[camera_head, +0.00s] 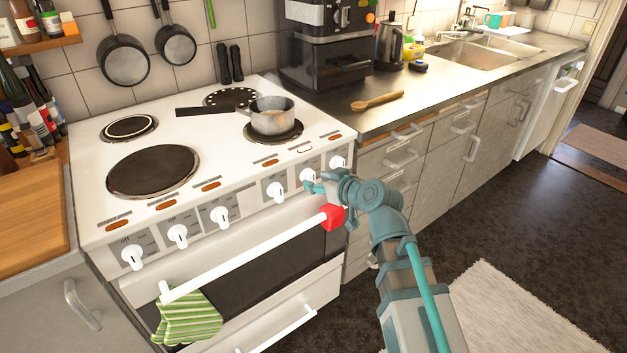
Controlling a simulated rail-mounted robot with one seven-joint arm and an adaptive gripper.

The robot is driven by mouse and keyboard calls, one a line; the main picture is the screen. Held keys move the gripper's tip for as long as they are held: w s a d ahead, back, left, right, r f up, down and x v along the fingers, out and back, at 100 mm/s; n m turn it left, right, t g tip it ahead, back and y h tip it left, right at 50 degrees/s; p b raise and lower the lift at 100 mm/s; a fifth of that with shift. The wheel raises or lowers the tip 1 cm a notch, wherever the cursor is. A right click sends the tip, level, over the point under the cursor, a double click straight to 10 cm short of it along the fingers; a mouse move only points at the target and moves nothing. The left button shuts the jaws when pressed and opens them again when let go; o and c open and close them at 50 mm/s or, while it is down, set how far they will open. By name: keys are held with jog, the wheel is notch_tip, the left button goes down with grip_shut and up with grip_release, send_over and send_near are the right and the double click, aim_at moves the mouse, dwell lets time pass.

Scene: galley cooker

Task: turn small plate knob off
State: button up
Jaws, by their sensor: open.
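The white cooker (218,167) has a row of white knobs along its front panel. One knob (275,191) is just left of my gripper, another knob (307,174) is right at its fingertips, and a third knob (338,162) is at the right end. Their labels are too small to read, so I cannot tell which is the small plate knob. My teal gripper (313,187) is open in front of the panel's right part. I cannot tell whether it touches a knob. A pot (272,116) stands on the front right plate (291,135).
The oven's white bar (245,255) runs below the knobs, with a red block (333,217) at its right end. A green striped mitt (188,319) hangs at its left. A steel counter (440,92) adjoins at right. The floor in front has a light rug (510,310).

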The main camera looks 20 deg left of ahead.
jog(key=shift+v, duration=2.25)
jog(key=s+d+f+m+g+h, duration=0.1)
jog(key=d+f+m+g+h, duration=0.15)
jog(key=f, duration=0.55)
jog(key=s+d+f+m+g+h, duration=0.15)
jog(key=d+f, duration=0.25)
jog(key=f, duration=0.5)
jog(key=s+d+f+m+g+h, duration=0.15)
jog(key=d+f, duration=0.25)
jog(key=f, duration=0.4)
jog(key=s+d+f+m+g+h, duration=0.2)
jog(key=s+d+f, duration=0.4)
jog(key=f, duration=0.3)
jog(key=s+d+f+m+g+h, duration=0.1)
jog(key=s+d+f+g+h, duration=0.1)
jog(key=s+d+f, duration=0.55)
jog(key=s+d+f+m+g+h, duration=0.1)
jog(key=s+d+f+g, duration=0.3)
jog(key=s+f, duration=0.55)
jog(key=s+d+f+m+g+h, duration=0.1)
jog(key=s+d+f+g, duration=0.35)
jog(key=s, duration=0.85)
notch_tip(320, 180, up, 14)
jog(key=w+d+t+p, duration=0.1)
jog(key=t+p, duration=0.2)
jog(key=p, duration=1.3)
jog(key=shift+w+d+f+p, duration=0.2)
jog(key=shift+w+f+p, duration=0.1)
jog(key=shift+p, duration=0.1)
